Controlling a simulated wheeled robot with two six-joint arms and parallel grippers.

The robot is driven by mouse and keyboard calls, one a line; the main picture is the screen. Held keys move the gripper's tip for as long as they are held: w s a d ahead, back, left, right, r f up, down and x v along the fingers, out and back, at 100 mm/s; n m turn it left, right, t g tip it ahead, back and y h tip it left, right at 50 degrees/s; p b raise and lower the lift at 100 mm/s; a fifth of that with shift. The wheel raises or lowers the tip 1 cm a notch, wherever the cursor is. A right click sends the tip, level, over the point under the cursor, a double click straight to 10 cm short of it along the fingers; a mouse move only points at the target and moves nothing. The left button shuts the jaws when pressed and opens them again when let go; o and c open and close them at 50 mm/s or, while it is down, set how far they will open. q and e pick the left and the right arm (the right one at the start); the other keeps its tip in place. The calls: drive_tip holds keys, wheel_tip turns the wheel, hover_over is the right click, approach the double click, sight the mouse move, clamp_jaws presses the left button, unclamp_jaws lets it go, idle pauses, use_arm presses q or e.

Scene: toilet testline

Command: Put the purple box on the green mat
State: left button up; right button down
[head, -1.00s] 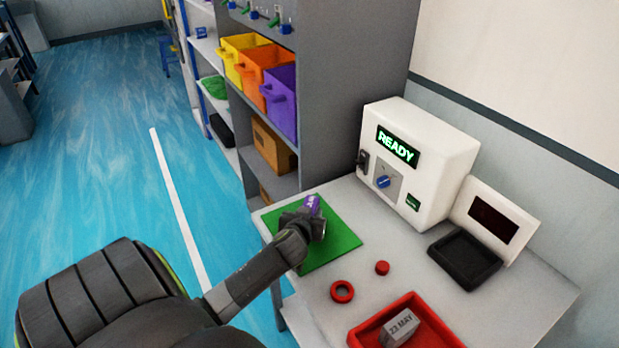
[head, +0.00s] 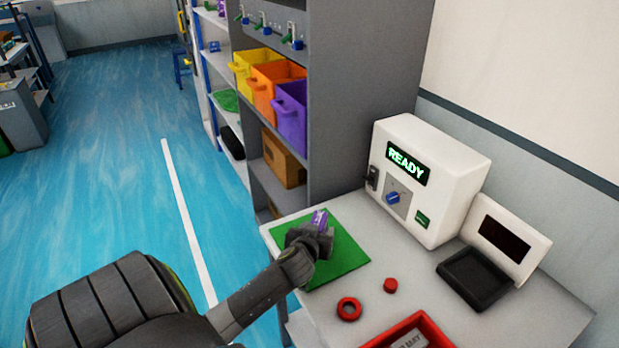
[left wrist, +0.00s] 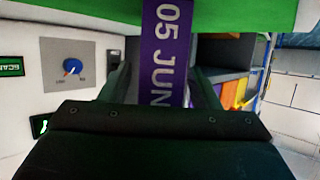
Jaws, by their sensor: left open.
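The purple box (head: 319,219) stands on the green mat (head: 346,257), towards its back part. In the left wrist view, the purple box (left wrist: 165,45) shows the print "05 JUN" and meets the green mat (left wrist: 60,17) in that upside-down picture. My left gripper (head: 314,233) is over the mat at the box, with its fingers open on either side of it. The gripper hides the lower part of the box in the head view. My right gripper is not in view.
A white machine reading READY (head: 428,180) stands behind the mat. A black tray (head: 476,279) is at its right. A red ring (head: 349,309), a red cap (head: 390,285) and a red tray (head: 436,334) lie in front. Shelves with coloured bins (head: 292,118) stand behind the table.

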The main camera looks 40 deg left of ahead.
use_arm(q)
drive_tip(key=v, duration=1)
drive_tip(key=shift+s+b, duration=0.25)
drive_tip(key=shift+b, duration=0.05)
drive_tip(key=shift+d+r, duration=0.1)
drive_tip(key=shift+r, duration=0.05)
